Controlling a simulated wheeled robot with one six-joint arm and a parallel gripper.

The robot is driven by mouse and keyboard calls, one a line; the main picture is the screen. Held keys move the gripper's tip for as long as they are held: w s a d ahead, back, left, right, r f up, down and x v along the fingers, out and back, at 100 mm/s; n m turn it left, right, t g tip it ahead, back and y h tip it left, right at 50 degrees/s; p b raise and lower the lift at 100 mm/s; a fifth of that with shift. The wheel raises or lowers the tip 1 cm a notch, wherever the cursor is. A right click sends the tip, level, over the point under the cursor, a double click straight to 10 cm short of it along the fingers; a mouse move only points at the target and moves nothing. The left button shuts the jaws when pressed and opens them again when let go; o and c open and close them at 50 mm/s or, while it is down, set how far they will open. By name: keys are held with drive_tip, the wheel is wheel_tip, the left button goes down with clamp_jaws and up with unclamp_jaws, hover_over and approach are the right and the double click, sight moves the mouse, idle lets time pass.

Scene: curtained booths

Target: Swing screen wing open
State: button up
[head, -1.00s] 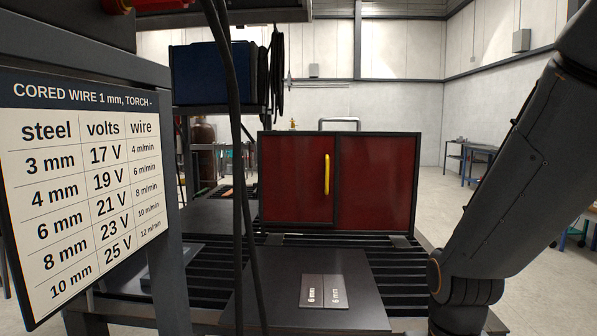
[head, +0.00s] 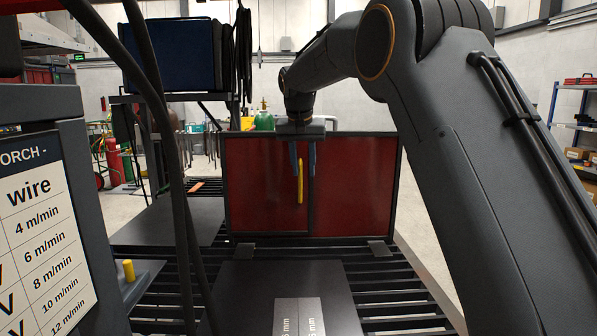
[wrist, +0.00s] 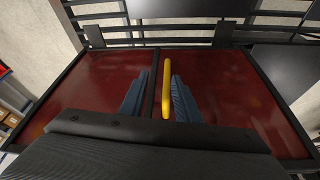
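The screen (head: 359,186) has dark-framed, translucent red panels and stands upright on a slatted table. Its left wing (head: 256,188) looks shut, in line with the right panel. A yellow upright handle (head: 300,184) is on that wing near the middle post; it also shows in the wrist view (wrist: 166,90). My gripper (head: 303,174) points down at the handle's upper part, its blue fingers open. In the wrist view, my gripper (wrist: 157,84) has the handle and middle post between its fingers as seen, the handle nearer the right finger. I cannot tell whether anything touches.
A dark plate (head: 262,281) with two "mm" labels lies on the slatted table (head: 385,283) before the screen. Black cables (head: 160,150) hang at left, beside a wire settings chart (head: 42,235). A blue box (head: 171,55) stands behind. The slats right before the screen look mostly clear.

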sight(300, 175)
drive_tip(key=shift+w+a+r, duration=0.5)
drive_tip(key=shift+w+r, duration=0.2)
drive_tip(key=shift+w, duration=0.1)
drive_tip(key=shift+w+f, duration=0.15)
drive_tip(key=shift+f, duration=0.1)
drive_tip(key=shift+p+x, duration=1.3)
drive_tip(key=shift+x, duration=2.15)
drive_tip(key=shift+a, duration=0.15)
clamp_jaws()
